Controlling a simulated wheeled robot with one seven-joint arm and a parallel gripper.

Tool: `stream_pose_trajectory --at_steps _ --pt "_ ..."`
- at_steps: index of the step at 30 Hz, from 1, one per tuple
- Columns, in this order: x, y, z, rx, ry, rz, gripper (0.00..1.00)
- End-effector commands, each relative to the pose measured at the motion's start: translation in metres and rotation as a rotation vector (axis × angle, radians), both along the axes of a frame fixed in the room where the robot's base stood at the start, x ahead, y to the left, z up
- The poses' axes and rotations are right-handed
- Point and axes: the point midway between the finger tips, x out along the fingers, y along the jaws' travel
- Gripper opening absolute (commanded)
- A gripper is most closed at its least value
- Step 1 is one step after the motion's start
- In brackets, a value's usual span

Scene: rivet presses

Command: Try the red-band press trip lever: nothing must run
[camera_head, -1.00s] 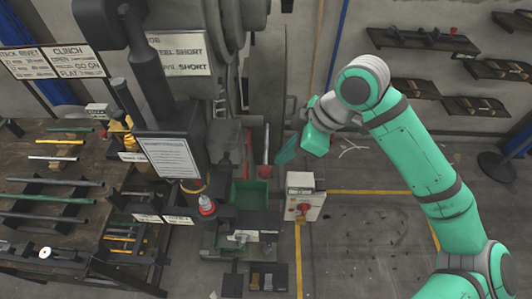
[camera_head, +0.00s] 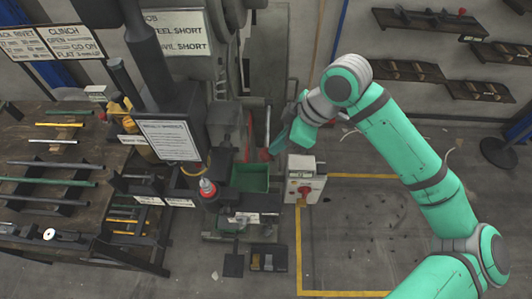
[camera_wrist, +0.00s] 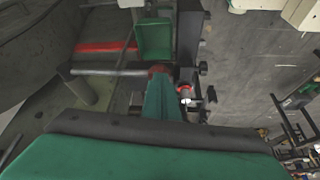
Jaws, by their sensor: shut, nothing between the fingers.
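The press (camera_head: 222,130) stands at the middle left, with a green tray (camera_head: 249,178) low in front. A grey lever rod with a red end (camera_head: 265,154) stands right of the tray. My gripper (camera_head: 275,148) is shut and empty, with its tip right beside that red end. In the wrist view my green fingers (camera_wrist: 162,98) reach up to the reddish end (camera_wrist: 158,70) of the grey rod (camera_wrist: 110,72) and partly hide it. Whether they touch cannot be told. A red bar (camera_wrist: 105,47) lies beyond the rod.
A grey box with a red knob (camera_head: 304,190) stands close right of the tray. A red-ringed part (camera_head: 207,188) stands left of the tray. A bench with rods (camera_head: 50,165) is at left, and wall shelves (camera_head: 430,22) are at right.

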Motion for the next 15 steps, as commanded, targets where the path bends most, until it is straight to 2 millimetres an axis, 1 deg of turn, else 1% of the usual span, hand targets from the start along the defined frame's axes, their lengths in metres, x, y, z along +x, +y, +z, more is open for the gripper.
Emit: stream_pose_trajectory --at_steps 3,6,15 --pt "0.001 0.005 -0.009 0.000 0.000 0.000 0.00" --pt "0.001 0.008 -0.014 0.001 -0.001 0.001 0.00" --pt "0.002 0.010 -0.018 0.001 0.000 0.002 0.00"
